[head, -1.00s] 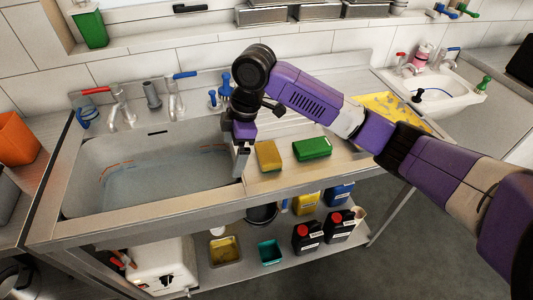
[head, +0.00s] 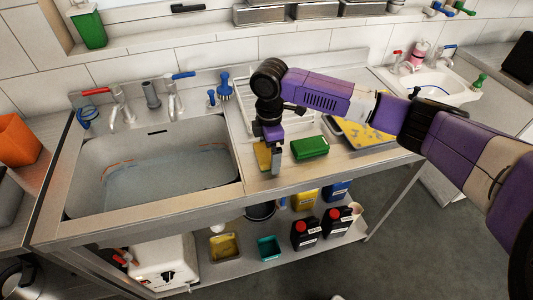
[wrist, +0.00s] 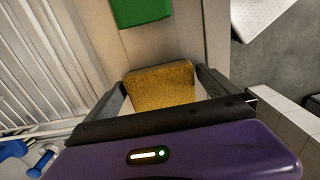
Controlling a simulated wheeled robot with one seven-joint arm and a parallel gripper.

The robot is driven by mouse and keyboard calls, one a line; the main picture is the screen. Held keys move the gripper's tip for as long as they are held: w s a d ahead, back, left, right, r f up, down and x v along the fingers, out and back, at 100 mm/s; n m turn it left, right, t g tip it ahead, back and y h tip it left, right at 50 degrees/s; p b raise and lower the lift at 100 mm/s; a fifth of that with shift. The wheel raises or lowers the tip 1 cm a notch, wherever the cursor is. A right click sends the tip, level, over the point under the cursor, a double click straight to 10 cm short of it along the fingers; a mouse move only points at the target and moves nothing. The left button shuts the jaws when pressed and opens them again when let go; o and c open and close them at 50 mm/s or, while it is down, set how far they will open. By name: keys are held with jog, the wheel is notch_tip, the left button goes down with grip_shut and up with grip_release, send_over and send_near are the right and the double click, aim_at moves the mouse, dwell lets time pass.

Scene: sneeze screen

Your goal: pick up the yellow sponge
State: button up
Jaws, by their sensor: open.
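The yellow sponge (head: 262,155) lies on the steel counter to the right of the sink, partly hidden behind my gripper in the head view. In the wrist view the sponge (wrist: 162,85) shows between the two fingers. My gripper (head: 275,165) is open and points down at the sponge. In the wrist view the gripper (wrist: 160,88) has one finger on each side of the sponge, with nothing gripped. I cannot tell whether the fingers touch it.
A green sponge (head: 310,147) lies just right of the yellow one, also in the wrist view (wrist: 140,10). A wire rack (head: 287,117) stands behind, the sink basin (head: 150,180) is left, and a yellow board (head: 362,132) is right.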

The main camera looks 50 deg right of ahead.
aim_at(269, 151)
jog(key=shift+f, duration=0.15)
jog(key=c, duration=1.1)
jog(key=shift+c, duration=0.2)
notch_tip(269, 151, up, 20)
jog(key=b, duration=0.1)
jog(key=shift+b, duration=0.4)
